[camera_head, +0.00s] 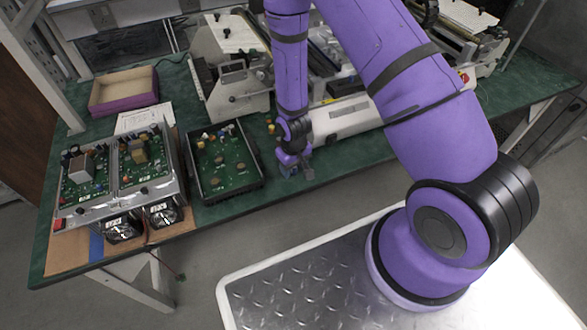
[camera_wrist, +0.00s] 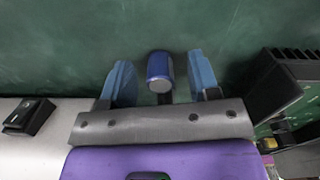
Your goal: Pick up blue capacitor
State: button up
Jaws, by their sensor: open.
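In the wrist view a blue capacitor (camera_wrist: 158,66) with a grey end face stands out against the green table (camera_wrist: 60,45). It is between the two blue fingers of my gripper (camera_wrist: 161,80), with a gap on each side. My gripper is open and does not touch it on either side. In the head view my gripper (camera_head: 294,168) is low over the green table (camera_head: 330,168), near its front edge and right of the black tray with a circuit board. The capacitor cannot be made out in the head view.
The black tray (camera_head: 256,184) stands close to my gripper's left; its dark wall (camera_wrist: 270,92) shows at right in the wrist view. A metal chassis with circuit boards (camera_head: 75,212) is further left. A cardboard box (camera_head: 125,88) is behind. A long pale machine (camera_head: 345,118) stands behind my gripper.

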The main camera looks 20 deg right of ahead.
jog(key=shift+c, duration=0.5)
jog(key=c, duration=0.9)
